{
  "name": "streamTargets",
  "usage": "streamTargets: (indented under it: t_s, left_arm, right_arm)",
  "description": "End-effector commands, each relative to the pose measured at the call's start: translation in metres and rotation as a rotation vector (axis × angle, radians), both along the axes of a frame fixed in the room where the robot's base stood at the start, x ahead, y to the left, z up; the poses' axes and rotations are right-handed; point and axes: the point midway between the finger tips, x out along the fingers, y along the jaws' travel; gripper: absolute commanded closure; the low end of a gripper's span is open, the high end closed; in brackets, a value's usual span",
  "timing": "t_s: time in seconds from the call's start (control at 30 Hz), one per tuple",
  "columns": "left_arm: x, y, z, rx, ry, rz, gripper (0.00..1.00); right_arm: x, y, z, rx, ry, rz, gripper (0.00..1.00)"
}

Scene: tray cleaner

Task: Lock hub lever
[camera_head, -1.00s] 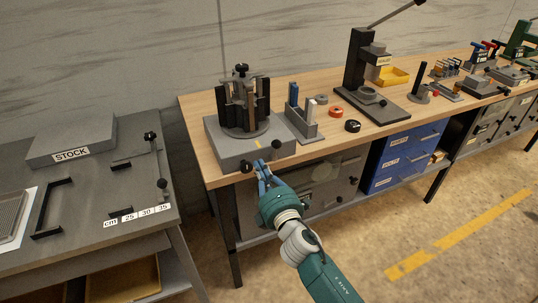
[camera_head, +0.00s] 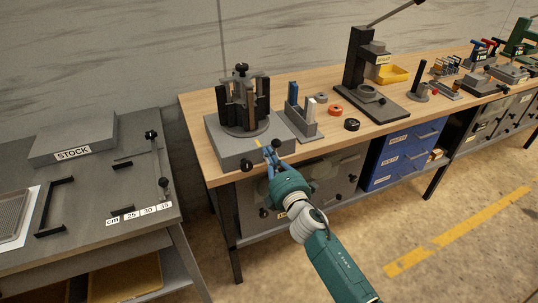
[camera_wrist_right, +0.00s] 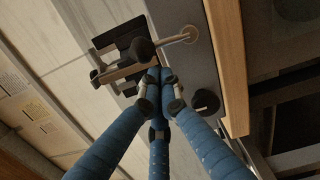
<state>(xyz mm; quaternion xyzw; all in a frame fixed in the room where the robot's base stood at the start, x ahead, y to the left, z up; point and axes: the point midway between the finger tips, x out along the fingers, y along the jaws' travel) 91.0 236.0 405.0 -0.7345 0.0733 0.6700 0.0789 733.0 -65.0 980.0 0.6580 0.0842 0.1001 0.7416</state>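The hub fixture (camera_head: 242,105) stands on a grey base (camera_head: 225,150) at the left end of the wooden bench, with dark upright jaws around its hub. Two black knobs show at the base's front: a left one (camera_head: 247,165) and a right one (camera_head: 275,145). My right gripper (camera_head: 269,152) is right beside the right knob; contact is unclear. In the right wrist view its blue fingers (camera_wrist_right: 160,76) are drawn together, with no object visible between them. A black ball knob (camera_wrist_right: 143,49) on a thin rod lies just beyond the tips, and another knob (camera_wrist_right: 206,102) is to their right. My left gripper is out of view.
An upright-jawed block (camera_head: 302,120) stands right of the fixture, near small rings (camera_head: 336,110) and a black press (camera_head: 365,80). A grey stock table (camera_head: 90,185) is at the left, across a gap. Drawers (camera_head: 405,155) hang under the bench.

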Motion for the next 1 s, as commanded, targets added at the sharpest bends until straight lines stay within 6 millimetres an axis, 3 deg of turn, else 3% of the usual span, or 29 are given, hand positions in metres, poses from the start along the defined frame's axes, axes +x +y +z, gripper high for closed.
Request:
streamTargets:
  t_s: [1.0]
  left_arm:
    - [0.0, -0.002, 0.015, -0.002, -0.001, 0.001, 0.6]
  right_arm:
    - [0.004, -0.013, 0.008, 0.222, 0.072, -0.002, 1.0]
